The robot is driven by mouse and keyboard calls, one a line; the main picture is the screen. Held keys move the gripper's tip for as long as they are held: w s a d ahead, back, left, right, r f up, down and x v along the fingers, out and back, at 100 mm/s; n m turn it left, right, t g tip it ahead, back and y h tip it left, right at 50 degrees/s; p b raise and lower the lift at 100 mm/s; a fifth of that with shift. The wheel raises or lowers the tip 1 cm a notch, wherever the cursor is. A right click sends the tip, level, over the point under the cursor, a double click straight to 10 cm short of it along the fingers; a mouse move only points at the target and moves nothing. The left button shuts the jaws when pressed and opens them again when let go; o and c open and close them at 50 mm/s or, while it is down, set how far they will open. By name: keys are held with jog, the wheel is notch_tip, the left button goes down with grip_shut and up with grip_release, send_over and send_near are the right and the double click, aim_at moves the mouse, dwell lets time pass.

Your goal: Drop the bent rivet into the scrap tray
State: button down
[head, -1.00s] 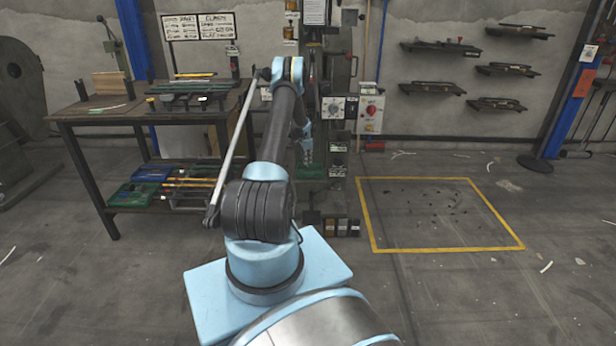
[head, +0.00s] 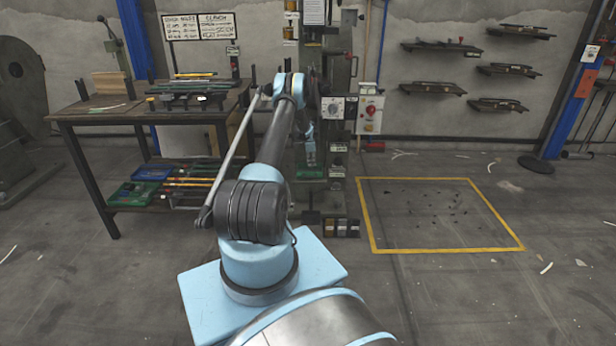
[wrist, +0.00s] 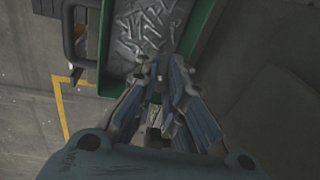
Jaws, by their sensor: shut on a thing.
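The scrap tray, a green-rimmed tray (wrist: 192,38) with a grey inside holding many loose metal rivets, fills the top middle of the wrist view. Its green front also shows low on the press in the head view (head: 311,173). My gripper (wrist: 157,82) points at the near end of this tray, its fingertips overlapping it in the wrist view. The fingers are close together, shut on a small piece, the bent rivet, which is mostly hidden between them; its shape is not clear. In the head view my gripper (head: 310,157) hangs just above the green tray, small and partly hidden.
A press column (head: 338,185) stands directly behind my arm. A workbench (head: 75,117) with racks stands at the left, with bins on its lower shelf. A yellow-outlined floor area (head: 440,213) at the right is free of large objects. A dark handle (wrist: 76,30) sits beside the tray.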

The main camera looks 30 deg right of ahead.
jog(key=shift+f, duration=0.6)
jog(key=c, duration=1.6)
grip_release()
jog(key=shift+r, duration=0.15)
jog(key=shift+s+a+r, duration=0.1)
jog(key=shift+a+r, duration=0.1)
jog(key=shift+r, duration=0.95)
jog(key=shift+s+a+r, duration=0.1)
jog(key=shift+a+r, duration=0.05)
jog(key=shift+r, duration=1.05)
jog(key=shift+s+a+r, duration=0.1)
jog(key=shift+a+r, duration=0.1)
jog(key=shift+r, duration=0.95)
